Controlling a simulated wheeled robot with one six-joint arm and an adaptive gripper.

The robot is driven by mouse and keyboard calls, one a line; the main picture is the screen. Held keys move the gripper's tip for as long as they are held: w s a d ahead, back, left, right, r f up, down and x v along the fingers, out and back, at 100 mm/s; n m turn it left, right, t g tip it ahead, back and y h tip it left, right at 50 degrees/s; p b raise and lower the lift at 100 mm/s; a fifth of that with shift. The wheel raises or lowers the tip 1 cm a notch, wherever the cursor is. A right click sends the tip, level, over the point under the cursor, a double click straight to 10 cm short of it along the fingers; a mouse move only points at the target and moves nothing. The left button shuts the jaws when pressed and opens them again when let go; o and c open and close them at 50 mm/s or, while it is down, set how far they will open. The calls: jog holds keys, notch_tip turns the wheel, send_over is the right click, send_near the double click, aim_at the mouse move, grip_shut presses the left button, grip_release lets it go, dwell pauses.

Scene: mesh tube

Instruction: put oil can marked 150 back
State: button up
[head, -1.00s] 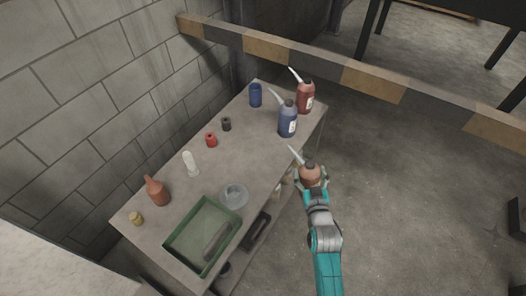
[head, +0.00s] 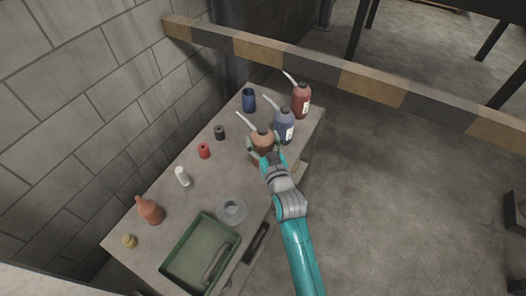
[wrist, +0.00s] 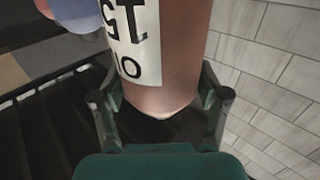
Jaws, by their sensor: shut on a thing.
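An orange-brown oil can (head: 262,138) with a pale spout is in my gripper (head: 264,150), over the table top on the near side of the blue oil can (head: 284,124). In the wrist view the held can (wrist: 170,60) stands between both fingers of my gripper (wrist: 160,110), which are shut on it. Its white label shows part of a number that starts with 15, upside down; the rest is cut off. The red oil can (head: 301,99) stands behind the blue one. Whether the held can's base touches the table (head: 175,217) is hidden by my gripper.
A blue cup (head: 249,100), a black cylinder (head: 219,132), a red one (head: 204,151) and a white bottle (head: 183,178) stand along the wall side. A green tray (head: 178,262) and a glass dish (head: 232,211) are nearer. A striped beam (head: 300,65) crosses behind the table.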

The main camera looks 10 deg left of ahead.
jog(key=shift+f, duration=2.3)
jog(key=shift+f, duration=0.15)
jog(key=o, duration=1.3)
jog(key=v, duration=1.2)
jog(key=shift+d, duration=0.1)
